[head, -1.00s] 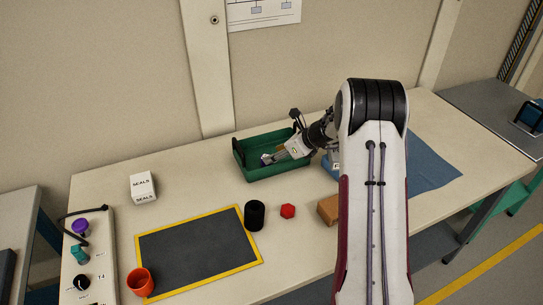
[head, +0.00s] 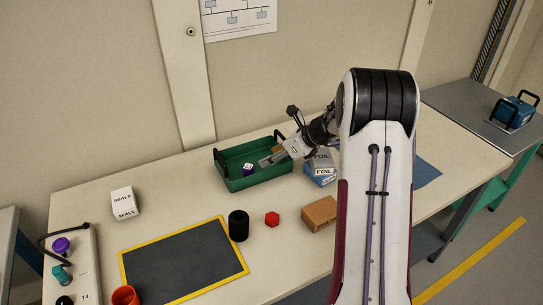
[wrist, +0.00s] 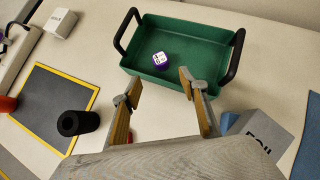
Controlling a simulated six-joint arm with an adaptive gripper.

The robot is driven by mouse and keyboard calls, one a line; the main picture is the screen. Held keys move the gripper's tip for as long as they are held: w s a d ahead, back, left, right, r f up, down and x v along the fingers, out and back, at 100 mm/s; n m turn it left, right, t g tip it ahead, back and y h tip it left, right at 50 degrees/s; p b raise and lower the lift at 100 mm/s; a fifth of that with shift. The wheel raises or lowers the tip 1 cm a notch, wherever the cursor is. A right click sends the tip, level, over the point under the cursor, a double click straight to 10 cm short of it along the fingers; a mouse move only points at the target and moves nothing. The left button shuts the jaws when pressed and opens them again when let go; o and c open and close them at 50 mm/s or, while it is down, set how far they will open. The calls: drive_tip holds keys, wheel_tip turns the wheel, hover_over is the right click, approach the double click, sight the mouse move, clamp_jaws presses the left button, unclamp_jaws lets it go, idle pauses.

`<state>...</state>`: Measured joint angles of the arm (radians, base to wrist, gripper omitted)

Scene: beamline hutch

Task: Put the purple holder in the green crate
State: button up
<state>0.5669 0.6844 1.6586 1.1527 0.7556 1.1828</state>
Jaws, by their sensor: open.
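The purple holder (head: 249,168), a small block with a white marked top, lies on the floor of the green crate (head: 262,183), left of the crate's middle in the head view. In the wrist view the holder (wrist: 159,66) rests inside the crate (wrist: 205,48), apart from the walls. My gripper (head: 267,160) is open and empty, over the right part of the crate in the head view. In the wrist view its two spread fingers (wrist: 160,85) are at the crate's near side, with clear space between them and the holder.
A brown box (head: 320,214), red piece (head: 272,219) and black cylinder (head: 238,226) stand in front.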

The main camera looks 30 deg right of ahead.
drive_tip(key=shift+r, duration=0.1)
idle(0.3)
drive_tip(key=s+a+r+n+g, duration=0.3)
drive_tip(key=s+a+r+n, duration=1.2)
drive_tip(key=s+a, duration=0.2)
drive_tip(key=s+a+r+n+h, duration=0.1)
drive_tip(key=s+n+h, duration=0.1)
drive_tip(key=s+n, duration=0.5)
drive_tip(key=s+a+r+n+h, duration=0.1)
drive_tip(key=s+n, duration=0.7)
drive_tip(key=s, duration=0.8)
drive_tip(key=shift+a+t+h, duration=0.4)
drive_tip(key=shift+a+h, duration=0.05)
drive_tip(key=shift+h, duration=0.25)
